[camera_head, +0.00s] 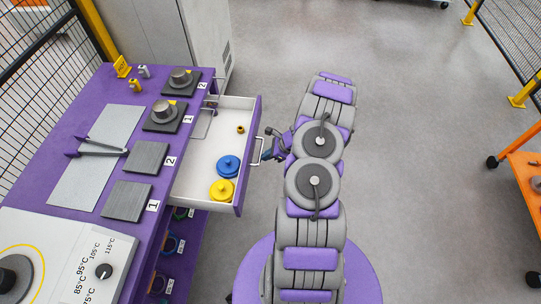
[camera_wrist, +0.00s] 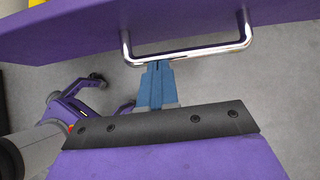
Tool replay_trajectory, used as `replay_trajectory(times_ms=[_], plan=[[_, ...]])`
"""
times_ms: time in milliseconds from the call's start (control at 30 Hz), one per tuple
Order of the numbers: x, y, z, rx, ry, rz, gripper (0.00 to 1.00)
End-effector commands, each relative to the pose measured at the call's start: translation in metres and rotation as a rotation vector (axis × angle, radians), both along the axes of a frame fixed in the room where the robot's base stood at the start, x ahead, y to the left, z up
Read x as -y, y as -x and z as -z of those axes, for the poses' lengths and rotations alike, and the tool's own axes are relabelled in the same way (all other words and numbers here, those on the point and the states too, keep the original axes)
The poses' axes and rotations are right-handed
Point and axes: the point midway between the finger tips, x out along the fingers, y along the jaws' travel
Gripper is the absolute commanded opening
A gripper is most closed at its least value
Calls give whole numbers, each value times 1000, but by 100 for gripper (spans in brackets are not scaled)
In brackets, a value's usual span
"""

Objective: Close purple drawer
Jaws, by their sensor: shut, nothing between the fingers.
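The purple drawer (camera_head: 242,183) is pulled out from the purple workbench in the head view. Inside its white tray lie a blue round part, a yellow round part and a small brass piece. Its metal handle (camera_head: 257,152) is on the front face. In the wrist view the purple front (camera_wrist: 185,20) crosses the top, with the handle (camera_wrist: 190,57) below it. My gripper (camera_wrist: 158,66) is shut and empty, with its blue fingertips at the handle bar. I cannot tell whether they touch. In the head view my gripper (camera_head: 266,152) is right of the handle, partly hidden by my arm.
The workbench (camera_head: 85,95) holds grey plates, tongs (camera_head: 98,147), round parts on numbered pads and a temperature dial (camera_head: 103,271). A grey cabinet (camera_head: 150,40) stands behind. An orange cart (camera_head: 525,185) is at the right. The floor (camera_head: 430,150) between is clear.

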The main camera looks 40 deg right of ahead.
Motion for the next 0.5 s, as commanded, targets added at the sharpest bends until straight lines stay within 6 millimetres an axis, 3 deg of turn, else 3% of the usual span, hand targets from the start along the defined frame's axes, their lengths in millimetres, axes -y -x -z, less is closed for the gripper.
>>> replay_trajectory(times_ms=[267, 500], plan=[[-32, -36, 1, -1, -3, -9, 0], [-68, -80, 3, -3, -1, -6, 0]])
